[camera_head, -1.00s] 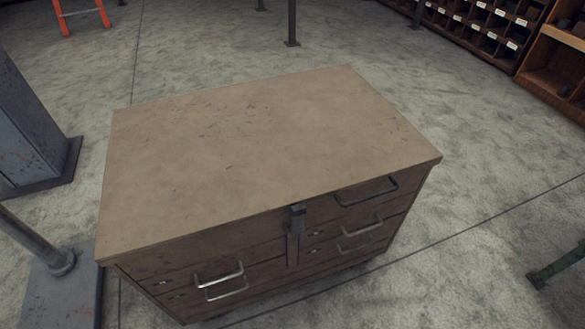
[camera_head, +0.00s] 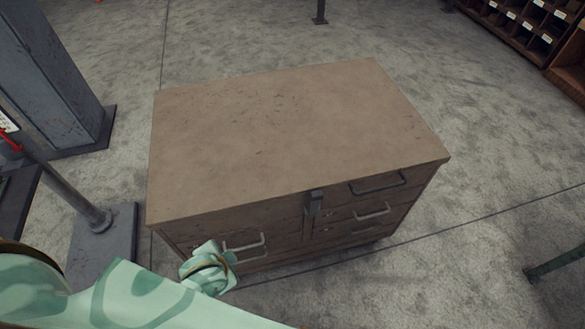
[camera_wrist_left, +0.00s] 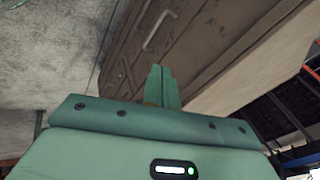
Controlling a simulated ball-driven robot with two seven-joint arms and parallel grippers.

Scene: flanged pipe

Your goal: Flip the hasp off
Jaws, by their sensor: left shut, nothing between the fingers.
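The hasp (camera_head: 314,201) is a small dark metal piece at the middle of the chest's front top edge, lying down over the front face. The wooden chest (camera_head: 290,130) has a flat brown lid, shut, and drawers with metal handles below. My left arm comes in from the lower left in the head view, and its wrist end (camera_head: 208,268) is in front of the chest's left drawers. In the left wrist view my left gripper (camera_wrist_left: 161,87) has its green fingers together and empty, pointing toward the chest front (camera_wrist_left: 185,45). The right gripper is not in view.
A grey steel column (camera_head: 50,75) and a post on a base plate (camera_head: 103,225) stand left of the chest. Shelving with bins (camera_head: 530,30) is at the far right. A green bar (camera_head: 556,264) is at the right edge. The floor right of the chest is open.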

